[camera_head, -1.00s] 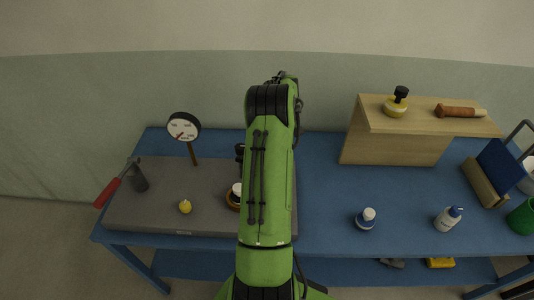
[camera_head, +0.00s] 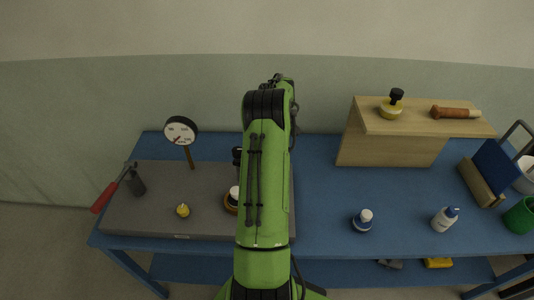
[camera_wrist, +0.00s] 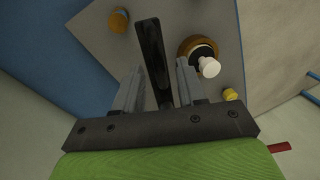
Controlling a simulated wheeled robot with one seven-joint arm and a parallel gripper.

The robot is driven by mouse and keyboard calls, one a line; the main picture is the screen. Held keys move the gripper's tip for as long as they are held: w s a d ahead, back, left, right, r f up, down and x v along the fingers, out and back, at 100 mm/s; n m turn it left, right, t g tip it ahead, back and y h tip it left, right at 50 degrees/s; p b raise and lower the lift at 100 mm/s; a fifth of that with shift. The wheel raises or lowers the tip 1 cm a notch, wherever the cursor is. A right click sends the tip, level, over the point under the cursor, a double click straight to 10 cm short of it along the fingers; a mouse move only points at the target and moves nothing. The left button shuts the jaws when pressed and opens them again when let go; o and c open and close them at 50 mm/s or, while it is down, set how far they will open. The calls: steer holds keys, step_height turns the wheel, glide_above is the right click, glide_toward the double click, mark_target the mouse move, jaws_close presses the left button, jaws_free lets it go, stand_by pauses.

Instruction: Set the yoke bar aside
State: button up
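A black bar (camera_wrist: 153,50), which I take to be the yoke bar, stands out between my fingers in the wrist view. My gripper (camera_wrist: 160,66) is open around it, with a narrow gap on each side. In the head view a small dark part (camera_head: 237,155) shows just left of my arm over the grey plate (camera_head: 125,212); it may be the same bar. My arm hides the gripper and most of that spot there. A brown ring with a white-topped piece (camera_wrist: 208,66) sits on the plate beside the bar.
On the plate are a dial gauge (camera_head: 180,131), a yellow knob (camera_head: 183,210) and a red-handled lever (camera_head: 104,196). A wooden riser (camera_head: 390,151) stands at the back.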

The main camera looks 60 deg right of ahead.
steer(key=d+r+p, duration=0.3)
steer(key=r, duration=1.2)
steer(key=shift+w+r+p, duration=0.15)
steer(key=shift+r+p, duration=0.15)
steer(key=shift+p, duration=0.1)
